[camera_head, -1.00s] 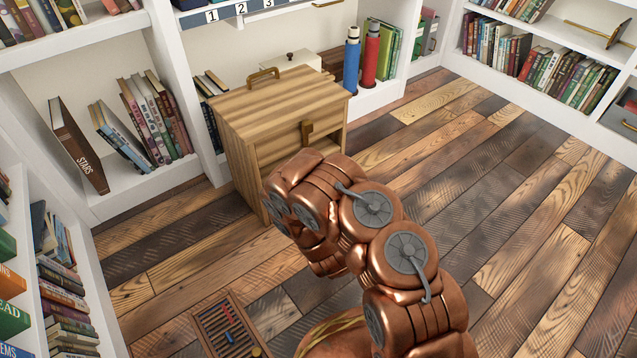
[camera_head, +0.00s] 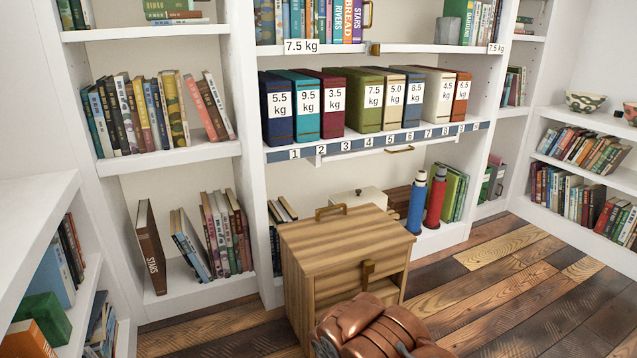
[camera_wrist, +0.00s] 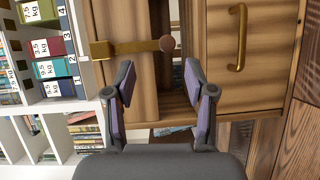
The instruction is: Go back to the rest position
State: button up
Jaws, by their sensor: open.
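My gripper (camera_wrist: 160,95) shows in the wrist view with its two fingers spread apart and nothing between them. It faces the wooden cabinet (camera_wrist: 220,60), which has a brass handle (camera_wrist: 238,38) and a brass latch with a round end (camera_wrist: 130,47). In the head view the striped wooden cabinet (camera_head: 330,248) stands on the floor with my copper arm in front of its lower right. The gripper itself is hidden or out of frame in the head view. I cannot tell the exact gap between fingers and cabinet.
Behind the cabinet, a white shelf holds several weight-labelled books (camera_head: 368,103) above a numbered strip (camera_head: 375,142). A blue bottle (camera_head: 417,203) and a red bottle (camera_head: 435,201) stand right of the cabinet. More bookshelves line both sides. The plank floor (camera_head: 500,275) to the right is clear.

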jog(key=s+d+r+m+g+h+p, duration=0.1)
jog(key=s+d+r+m+g+p, duration=0.35)
jog(key=r+p, duration=0.8)
jog(key=s+d+r+m+g+h+p, duration=0.15)
jog(key=r+m+g+p, duration=0.5)
jog(key=r, duration=1.05)
jog(key=s+a+r+m+g+y+p, duration=0.1)
jog(key=s+a+r+m+g+p, duration=0.2)
jog(key=s+r+p, duration=0.8)
jog(key=s+a+r+m+g+y+p, duration=0.2)
jog(key=s+r+p, duration=1)
jog(key=s+r, duration=1.5)
notch_tip(320, 180, up, 2)
jog(key=a+m+g, duration=0.1)
jog(key=a+g, duration=0.1)
jog(key=g, duration=0.1)
jog(key=shift+s+a, duration=0.2)
jog(key=shift+a, duration=0.15)
jog(key=shift+y, duration=0.25)
